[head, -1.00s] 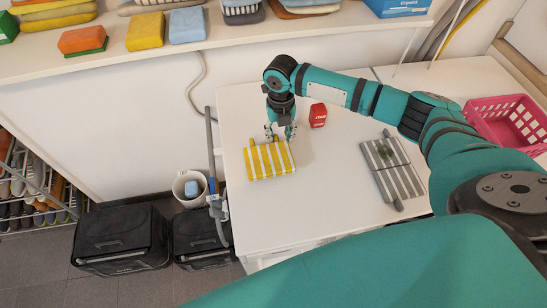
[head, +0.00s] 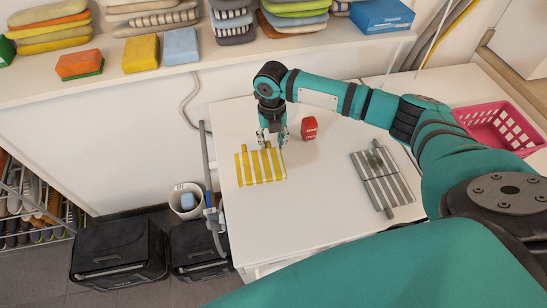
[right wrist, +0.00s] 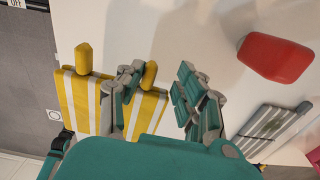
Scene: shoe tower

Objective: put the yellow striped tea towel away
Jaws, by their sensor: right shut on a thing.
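The yellow and white striped tea towel (head: 250,171) lies folded on the white table near its left edge, with yellow tabs at its far side. In the right wrist view the towel (right wrist: 77,102) shows at left, partly hidden by a finger. My right gripper (head: 272,137) is at the towel's far right part, pointing down. In the right wrist view its fingers (right wrist: 160,95) stand either side of the towel's right tab, shut on the towel; the exact contact is hard to see. My left gripper is not in view.
A red box (head: 309,128) stands right of the gripper. A grey striped towel (head: 384,180) lies farther right, and a pink basket (head: 500,128) at the far right. A shelf (head: 220,62) behind holds sponges and folded cloths. The table's front middle is clear.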

